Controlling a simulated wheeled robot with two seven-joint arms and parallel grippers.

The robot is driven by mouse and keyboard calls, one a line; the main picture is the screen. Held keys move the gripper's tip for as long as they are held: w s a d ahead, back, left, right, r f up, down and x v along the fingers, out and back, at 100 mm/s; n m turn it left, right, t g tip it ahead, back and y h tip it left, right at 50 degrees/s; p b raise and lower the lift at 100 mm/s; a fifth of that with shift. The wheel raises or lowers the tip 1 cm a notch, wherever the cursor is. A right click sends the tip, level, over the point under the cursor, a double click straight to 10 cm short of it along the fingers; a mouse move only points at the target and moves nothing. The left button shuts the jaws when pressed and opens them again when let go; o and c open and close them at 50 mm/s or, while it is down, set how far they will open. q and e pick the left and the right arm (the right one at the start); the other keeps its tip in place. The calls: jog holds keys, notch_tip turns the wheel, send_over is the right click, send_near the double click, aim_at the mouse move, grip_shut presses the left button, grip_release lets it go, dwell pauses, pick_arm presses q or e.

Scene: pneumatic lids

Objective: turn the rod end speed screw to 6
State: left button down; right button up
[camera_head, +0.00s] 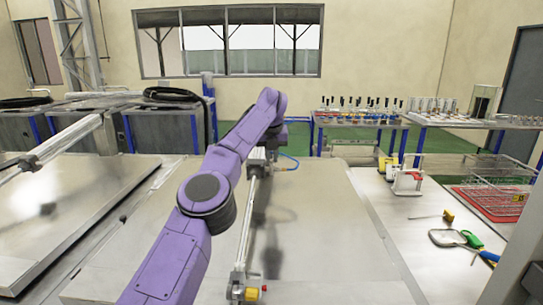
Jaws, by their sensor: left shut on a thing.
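A long pale pneumatic cylinder (249,215) runs away from me along the grey lid at the middle. Its near end carries a yellow and red fitting (246,293). Its far end block (258,159) is partly hidden by my purple left arm. My left gripper (268,150) is at that far end, small and dark in the picture. It is shut on a small part there, which appears to be the rod end speed screw. The screw and its scale are too small and hidden to read. My right gripper is not in view.
A blue hose (290,159) lies beside the far end. Racks of small tools (360,112) stand behind. Another lid (75,208) with a cylinder is at left.

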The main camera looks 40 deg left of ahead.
pick_arm(q)
jog(key=shift+m, duration=0.3)
jog(key=m+p, duration=0.1)
jog(key=m, duration=0.1)
jog(key=m+p, duration=0.1)
jog(key=m, duration=0.1)
jog(key=shift+r+t+h, duration=0.2)
jog(key=shift+t+h, duration=0.1)
jog(key=shift+h, duration=0.1)
jog(key=m+p, duration=0.3)
jog(key=p, duration=0.1)
jog(key=m+h+p, duration=0.1)
jog(key=m+p, duration=0.2)
jog(key=p, duration=0.1)
jog(key=m+h+p, duration=0.1)
jog(key=m+p, duration=0.3)
jog(key=p, duration=0.1)
jog(key=shift+a, duration=0.3)
jog(key=shift+f+m, duration=0.15)
jog(key=shift+m, duration=0.65)
jog(key=shift+m+h, duration=0.4)
jog(key=shift+m, duration=1.2)
jog(key=shift+m+g, duration=0.3)
jog(key=shift+g, duration=0.1)
jog(key=c, duration=1.4)
grip_release()
